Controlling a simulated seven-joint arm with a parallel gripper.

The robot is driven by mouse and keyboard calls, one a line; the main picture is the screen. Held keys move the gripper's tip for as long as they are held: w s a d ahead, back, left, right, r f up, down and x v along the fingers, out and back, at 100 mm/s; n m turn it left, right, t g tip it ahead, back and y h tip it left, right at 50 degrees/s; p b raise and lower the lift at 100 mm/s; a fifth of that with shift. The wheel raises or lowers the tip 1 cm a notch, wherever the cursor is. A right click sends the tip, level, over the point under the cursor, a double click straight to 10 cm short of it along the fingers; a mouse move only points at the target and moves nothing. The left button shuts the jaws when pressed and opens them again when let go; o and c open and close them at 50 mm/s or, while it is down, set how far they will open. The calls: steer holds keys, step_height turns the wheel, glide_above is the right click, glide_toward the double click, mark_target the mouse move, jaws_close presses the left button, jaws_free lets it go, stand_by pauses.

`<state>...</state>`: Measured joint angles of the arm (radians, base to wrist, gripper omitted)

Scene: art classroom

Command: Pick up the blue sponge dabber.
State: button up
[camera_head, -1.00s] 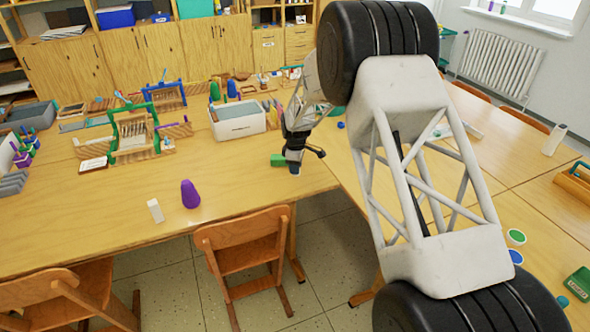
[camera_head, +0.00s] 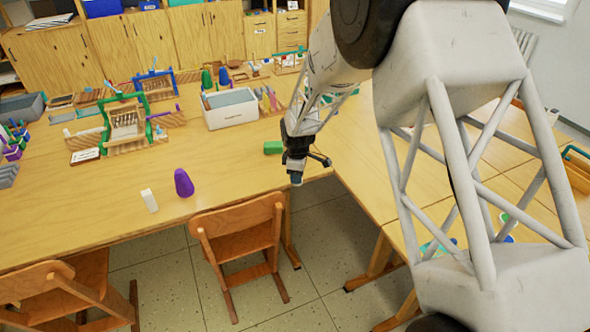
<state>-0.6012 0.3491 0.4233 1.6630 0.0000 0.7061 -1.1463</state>
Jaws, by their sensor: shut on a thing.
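My gripper (camera_head: 297,170) is shut, pointing down, near the front right corner of the long wooden table. The small blue sponge dabber (camera_head: 296,179) shows at its fingertips, mostly hidden by the fingers. In the picture the dabber is at the table's front edge; I cannot tell its exact height.
A purple cone-like piece (camera_head: 184,183) and a white block (camera_head: 149,201) stand on the left table. A white bin (camera_head: 230,108) and small looms (camera_head: 124,125) are farther back. A wooden chair (camera_head: 240,238) stands in front. The tabletop around the purple piece is mostly clear.

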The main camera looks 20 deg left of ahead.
steer(key=shift+s+d, duration=0.4)
steer(key=shift+s, duration=0.15)
